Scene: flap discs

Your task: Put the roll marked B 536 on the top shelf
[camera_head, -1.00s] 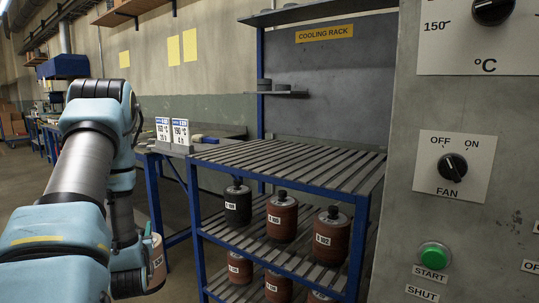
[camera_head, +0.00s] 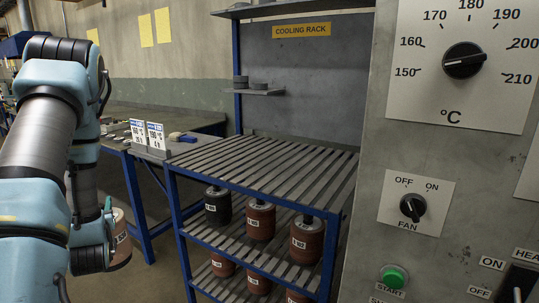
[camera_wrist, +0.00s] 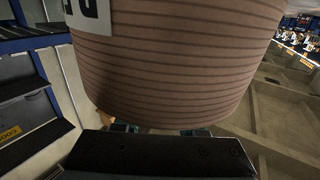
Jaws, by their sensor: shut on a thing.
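A brown ribbed roll (camera_head: 121,240) with a white label hangs in my gripper at the lower left of the head view. Its label is partly turned away, and I cannot read it in full. It fills the upper middle of the wrist view (camera_wrist: 180,60), with part of a label at its top left. My gripper (camera_wrist: 160,130) is shut on this roll, and its fingers are mostly hidden behind it. The cooling rack's slatted top shelf (camera_head: 262,165) is bare, to the right of and above the roll. A further shelf (camera_head: 290,10) shows at the picture's top edge.
Several labelled rolls stand on the rack's lower shelves, among them a dark one (camera_head: 217,207) and a brown one (camera_head: 261,220). A table with two sign cards (camera_head: 147,136) adjoins the rack's left. A control panel (camera_head: 460,150) stands close at right.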

